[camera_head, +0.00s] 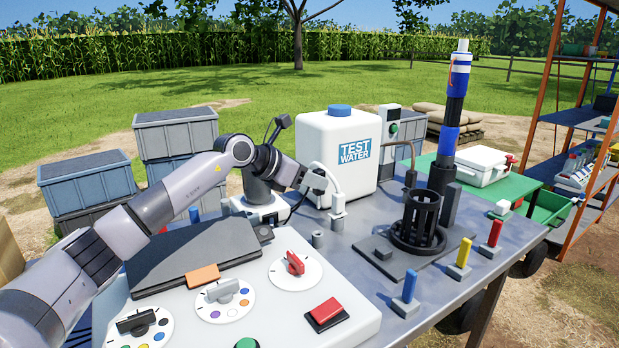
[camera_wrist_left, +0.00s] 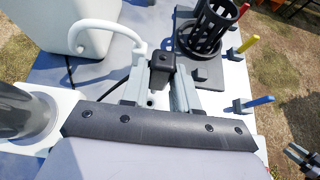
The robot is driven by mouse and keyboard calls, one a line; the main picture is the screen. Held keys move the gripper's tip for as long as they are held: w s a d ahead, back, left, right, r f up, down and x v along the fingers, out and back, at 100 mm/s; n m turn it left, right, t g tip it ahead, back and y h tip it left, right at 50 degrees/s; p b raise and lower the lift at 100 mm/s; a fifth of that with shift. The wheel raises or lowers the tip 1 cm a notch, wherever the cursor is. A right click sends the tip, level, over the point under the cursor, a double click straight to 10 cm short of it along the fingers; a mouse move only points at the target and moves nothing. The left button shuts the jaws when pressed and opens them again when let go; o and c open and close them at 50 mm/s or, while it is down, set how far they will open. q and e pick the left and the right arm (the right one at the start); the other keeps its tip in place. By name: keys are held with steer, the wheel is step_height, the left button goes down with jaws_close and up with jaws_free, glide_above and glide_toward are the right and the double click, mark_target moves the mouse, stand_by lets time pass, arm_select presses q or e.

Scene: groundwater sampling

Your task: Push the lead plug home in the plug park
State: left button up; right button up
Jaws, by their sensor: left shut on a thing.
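My left gripper (camera_head: 317,183) reaches over the metal table from the left. In the left wrist view its two pale fingers (camera_wrist_left: 160,92) are shut on a dark, block-shaped plug (camera_wrist_left: 162,62), which I take for the lead plug. A thin black cable (camera_wrist_left: 116,87) shows beside the fingers. The gripper covers the plug in the head view. I cannot make out the plug park or tell how deep the plug sits. My right gripper (camera_wrist_left: 302,158) shows small at the lower right of the left wrist view, its fingers apart and empty.
A black slotted holder (camera_head: 422,220) stands to the right, with blue (camera_head: 410,286), yellow (camera_head: 463,253) and red (camera_head: 495,233) pegs nearby. A control panel (camera_head: 260,310) fills the near side.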

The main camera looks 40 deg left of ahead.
arm_select(q)
steer(key=shift+s+r, duration=0.1)
arm_select(e)
steer(key=shift+r, duration=0.1)
arm_select(q)
step_height(320, 180, down, 6)
steer(key=b, duration=0.3)
steer(key=shift+b, duration=0.4)
arm_select(e)
steer(key=shift+w+a+f, duration=0.1)
steer(key=shift+a+f, duration=0.15)
steer(key=shift+f, duration=0.35)
steer(key=shift+w+a+f, duration=0.1)
steer(key=shift+a+f, duration=0.1)
steer(key=shift+f, duration=0.4)
steer(key=shift+d, duration=0.2)
arm_select(q)
steer(key=shift+r+p, duration=0.1)
steer(key=shift+p, duration=0.25)
arm_select(e)
steer(key=shift+a+r, duration=0.1)
steer(key=shift+r, duration=0.15)
arm_select(q)
steer(key=shift+f+b, duration=1.25)
steer(key=shift+f, duration=0.75)
arm_select(e)
steer(key=shift+f, duration=1.25)
